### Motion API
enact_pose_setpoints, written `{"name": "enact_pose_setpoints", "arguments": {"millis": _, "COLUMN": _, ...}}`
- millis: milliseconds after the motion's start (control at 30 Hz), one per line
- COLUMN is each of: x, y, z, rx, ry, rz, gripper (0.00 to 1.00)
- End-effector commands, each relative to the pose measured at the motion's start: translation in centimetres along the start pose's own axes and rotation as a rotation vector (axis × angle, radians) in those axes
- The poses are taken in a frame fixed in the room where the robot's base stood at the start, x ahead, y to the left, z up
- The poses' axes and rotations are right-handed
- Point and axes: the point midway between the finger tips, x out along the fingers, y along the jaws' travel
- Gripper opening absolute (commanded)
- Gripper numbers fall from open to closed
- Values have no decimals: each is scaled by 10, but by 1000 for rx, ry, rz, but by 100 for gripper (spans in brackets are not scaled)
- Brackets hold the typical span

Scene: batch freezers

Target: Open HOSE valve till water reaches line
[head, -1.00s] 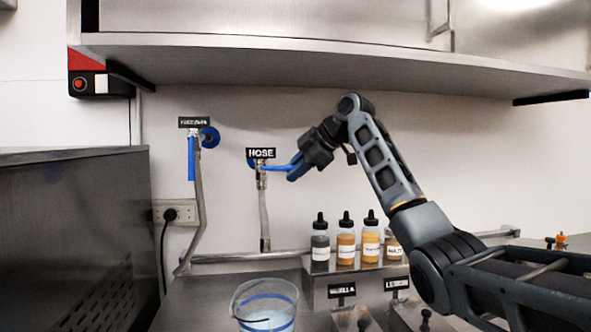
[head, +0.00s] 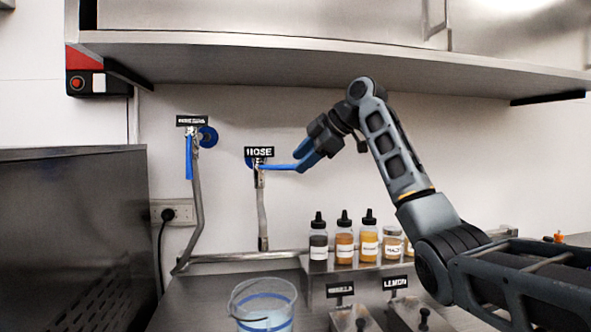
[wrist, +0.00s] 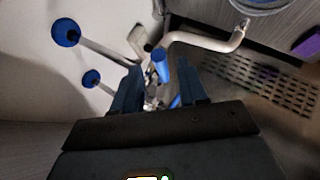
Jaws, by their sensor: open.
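The HOSE valve (head: 258,164) is on the back wall under a black HOSE sign (head: 258,152), with its blue lever (head: 278,167) pointing right, about level. My gripper (head: 303,158) is open at the lever's right end. In the wrist view a blue handle end (wrist: 160,64) shows between the tips of my open fingers (wrist: 158,82); I cannot tell if they touch it. A clear bucket (head: 240,312) with a blue line (head: 264,297) stands on the counter below. Some pale water shows low in it, below the line. No stream is visible.
A second valve (head: 195,135) with a hanging blue lever is to the left. Several bottles (head: 344,243) stand on a steel ledge at right, near a LEMON sign (head: 395,283). A steel shelf (head: 330,58) overhangs the arm. A dark steel machine (head: 70,240) fills the left.

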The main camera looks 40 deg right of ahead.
Motion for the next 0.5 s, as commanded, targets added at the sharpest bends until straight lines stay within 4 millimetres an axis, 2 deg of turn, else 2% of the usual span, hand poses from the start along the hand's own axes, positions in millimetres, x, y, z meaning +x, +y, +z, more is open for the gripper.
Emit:
{"name": "enact_pose_setpoints", "arguments": {"millis": 200, "x": -29, "y": 0, "z": 1, "rx": -1, "ry": -1, "rz": 2, "gripper": 43}}
{"name": "enact_pose_setpoints", "arguments": {"millis": 500, "x": -38, "y": 0, "z": 0, "rx": 0, "ry": 0, "rz": 0, "gripper": 43}}
